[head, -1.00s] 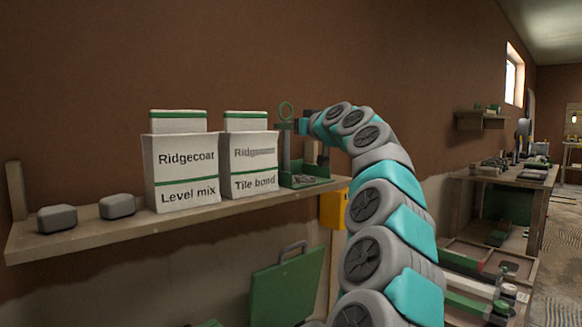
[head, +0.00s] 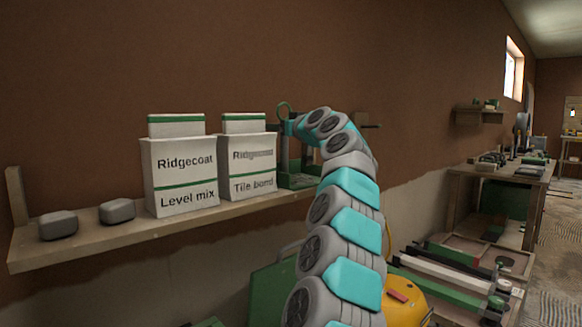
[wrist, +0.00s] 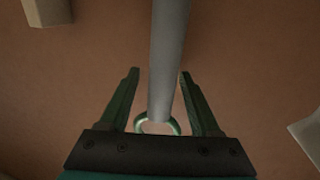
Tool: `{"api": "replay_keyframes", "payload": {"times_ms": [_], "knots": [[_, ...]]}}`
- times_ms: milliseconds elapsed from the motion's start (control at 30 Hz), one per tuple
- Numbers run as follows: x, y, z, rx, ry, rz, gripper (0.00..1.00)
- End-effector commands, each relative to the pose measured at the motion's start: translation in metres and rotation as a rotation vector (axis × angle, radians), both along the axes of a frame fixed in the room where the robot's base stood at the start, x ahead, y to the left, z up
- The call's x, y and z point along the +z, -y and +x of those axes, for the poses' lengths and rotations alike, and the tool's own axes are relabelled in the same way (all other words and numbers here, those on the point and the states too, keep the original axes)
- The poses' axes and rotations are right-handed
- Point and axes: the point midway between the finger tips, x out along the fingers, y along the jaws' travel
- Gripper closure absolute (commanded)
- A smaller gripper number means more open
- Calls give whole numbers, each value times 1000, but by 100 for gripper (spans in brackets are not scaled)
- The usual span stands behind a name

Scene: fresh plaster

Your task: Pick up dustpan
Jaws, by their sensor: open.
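The dustpan stands on the wall shelf. Its green pan (head: 297,182) shows in the head view, right of the Tile bond bag, partly behind my arm. A green ring (head: 283,108) tops its upright handle. In the wrist view the grey handle (wrist: 169,55) runs between the two green fingers of my gripper (wrist: 159,74), and the ring (wrist: 157,124) is near the gripper's base. The fingers are open, one on each side of the handle, with visible gaps. In the head view my gripper (head: 285,126) is at the upper handle.
Two white bags, Level mix (head: 182,175) and Tile bond (head: 248,167), stand left of the dustpan. Two grey blocks (head: 117,211) lie farther left on the shelf (head: 150,235). A yellow object (head: 408,303) is low beside my arm. A workbench (head: 507,173) stands at right.

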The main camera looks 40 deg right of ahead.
Motion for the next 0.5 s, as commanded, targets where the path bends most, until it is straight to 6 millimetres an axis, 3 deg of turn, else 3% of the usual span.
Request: {"api": "replay_keyframes", "payload": {"times_ms": [133, 500], "knots": [[0, 0, 0, 0, 0, 0, 36], [0, 0, 0, 0, 0, 0, 78]]}}
